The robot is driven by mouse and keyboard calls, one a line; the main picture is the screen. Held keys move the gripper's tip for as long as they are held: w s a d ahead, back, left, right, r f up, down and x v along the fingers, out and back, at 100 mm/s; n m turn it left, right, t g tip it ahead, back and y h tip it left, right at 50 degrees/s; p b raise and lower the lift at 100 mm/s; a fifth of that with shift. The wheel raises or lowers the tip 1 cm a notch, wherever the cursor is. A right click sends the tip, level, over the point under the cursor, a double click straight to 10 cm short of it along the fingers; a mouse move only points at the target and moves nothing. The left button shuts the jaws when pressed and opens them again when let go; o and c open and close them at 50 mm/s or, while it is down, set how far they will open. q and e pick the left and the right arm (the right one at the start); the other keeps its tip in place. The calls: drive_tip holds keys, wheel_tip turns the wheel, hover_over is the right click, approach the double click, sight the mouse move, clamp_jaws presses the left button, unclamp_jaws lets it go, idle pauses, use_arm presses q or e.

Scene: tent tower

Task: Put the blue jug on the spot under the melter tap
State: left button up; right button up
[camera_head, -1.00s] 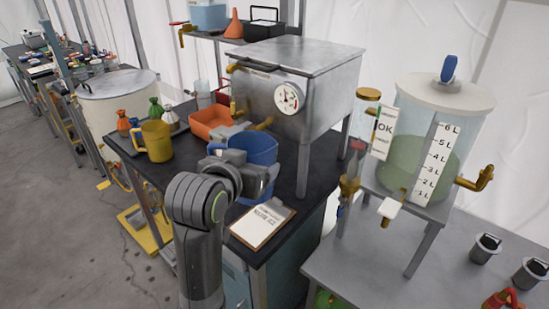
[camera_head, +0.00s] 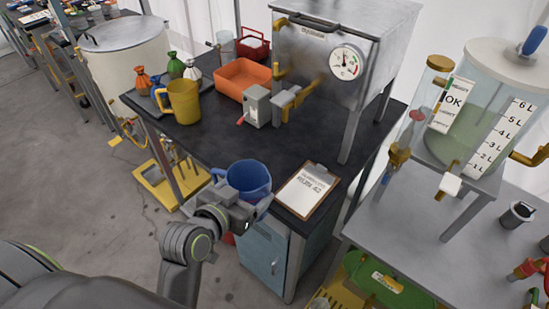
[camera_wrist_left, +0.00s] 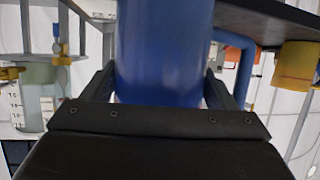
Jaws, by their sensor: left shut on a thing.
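The blue jug (camera_head: 252,178) is at the front edge of the dark worktop, left of the clipboard, with its handle pointing left. My left gripper (camera_head: 243,205) is shut on it from the near side. In the left wrist view the jug (camera_wrist_left: 163,45) fills the middle between the two fingers (camera_wrist_left: 163,90). I cannot tell whether its base touches the worktop. The melter (camera_head: 335,40) is a metal box on legs with a round gauge, behind the jug. Its brass tap (camera_head: 290,97) is on its left front. No marked spot shows clearly. My right gripper is not in view.
On the worktop (camera_head: 215,140) are a yellow mug (camera_head: 184,102), an orange tray (camera_head: 243,80), a small grey box (camera_head: 257,106) and a clipboard (camera_head: 306,190). The middle stretch is clear. A tank (camera_head: 485,105) stands on a grey table at right.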

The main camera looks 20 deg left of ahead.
use_arm(q)
drive_tip(key=shift+a+f, duration=0.1)
drive_tip(key=shift+a, duration=0.05)
drive_tip(key=shift+w, duration=0.3)
drive_tip(key=w+p, duration=0.1)
drive_tip(key=w, duration=0.3)
drive_tip(key=w+d+p, duration=0.1)
drive_tip(key=w, duration=0.3)
drive_tip(key=w+d+p, duration=0.1)
drive_tip(key=w, duration=0.3)
drive_tip(key=shift+w+d, duration=0.1)
drive_tip(key=shift+w, duration=0.2)
drive_tip(key=shift+w+d+p, duration=0.1)
drive_tip(key=shift+w+p, duration=0.2)
drive_tip(key=shift+w, duration=0.2)
drive_tip(key=w, duration=0.2)
drive_tip(key=w+p, duration=0.1)
drive_tip(key=shift+d, duration=0.25)
drive_tip(key=shift+w+f, duration=0.15)
drive_tip(key=shift+f, duration=0.6)
drive_tip(key=shift+f, duration=0.1)
